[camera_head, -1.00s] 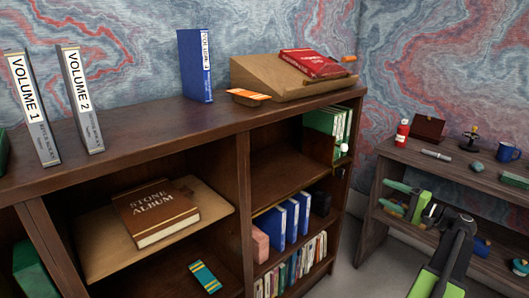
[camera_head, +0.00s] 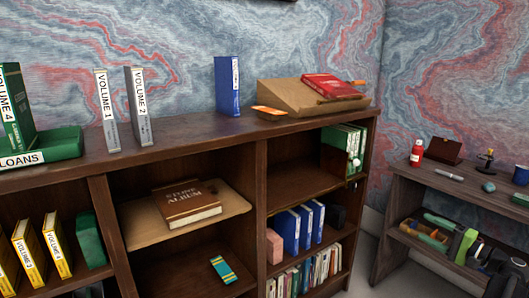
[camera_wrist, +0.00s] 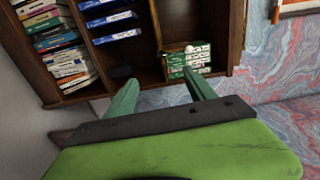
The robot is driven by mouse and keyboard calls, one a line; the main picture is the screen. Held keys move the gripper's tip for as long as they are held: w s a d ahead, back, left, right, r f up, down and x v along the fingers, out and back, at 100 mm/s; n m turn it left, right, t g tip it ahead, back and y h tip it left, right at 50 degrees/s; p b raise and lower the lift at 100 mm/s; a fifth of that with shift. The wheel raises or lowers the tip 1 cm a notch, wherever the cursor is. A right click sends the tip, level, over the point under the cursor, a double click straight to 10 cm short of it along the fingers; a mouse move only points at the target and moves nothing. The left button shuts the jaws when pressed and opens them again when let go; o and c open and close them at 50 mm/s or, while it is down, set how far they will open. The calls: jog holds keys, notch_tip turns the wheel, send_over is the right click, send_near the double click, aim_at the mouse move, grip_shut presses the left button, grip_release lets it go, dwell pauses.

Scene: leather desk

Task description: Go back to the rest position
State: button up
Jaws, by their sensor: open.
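My gripper (camera_wrist: 162,90) shows in the wrist view with its two green fingers apart and nothing between them. The fingers point toward a wooden bookcase (camera_wrist: 149,45), which looks tilted there. In the head view my gripper (camera_head: 436,228) is at the lower right, in front of the side desk (camera_head: 412,187), and is partly hidden by my own arm.
The bookcase (camera_head: 200,140) fills the left and middle, with binders and a sloped stand (camera_head: 290,98) on top. A red bottle (camera_head: 416,153) and a blue mug (camera_head: 521,174) stand on the side desk.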

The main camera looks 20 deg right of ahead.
jog(key=w+a+f+n+g+y, duration=0.1)
jog(key=w+a+f+n+g, duration=0.25)
jog(key=a, duration=0.65)
jog(key=w+a+f+g+y, duration=0.1)
jog(key=w+a+f+g, duration=0.2)
jog(key=w+a+f, duration=0.5)
jog(key=w+a+f+n+g+y, duration=0.1)
jog(key=w+a+f+n+g, duration=0.2)
jog(key=a, duration=0.9)
jog(key=s+a+f+n+g+h, duration=0.2)
jog(key=a+f+n+g, duration=0.1)
jog(key=a, duration=0.7)
jog(key=s+a+f+n+g+h, duration=0.1)
jog(key=a+f+n+g+h, duration=0.15)
jog(key=a, duration=0.75)
jog(key=s+a+f+n+g+h, duration=0.2)
jog(key=a+f+n+h, duration=0.15)
jog(key=a, duration=0.65)
notch_tip(320, 180, up, 35)
jog(key=p, duration=3.5)
jog(key=shift+w+d+m+y, duration=0.2)
jog(key=shift+m+y, duration=0.1)
jog(key=shift+m, duration=0.05)
jog(key=shift+f, duration=0.15)
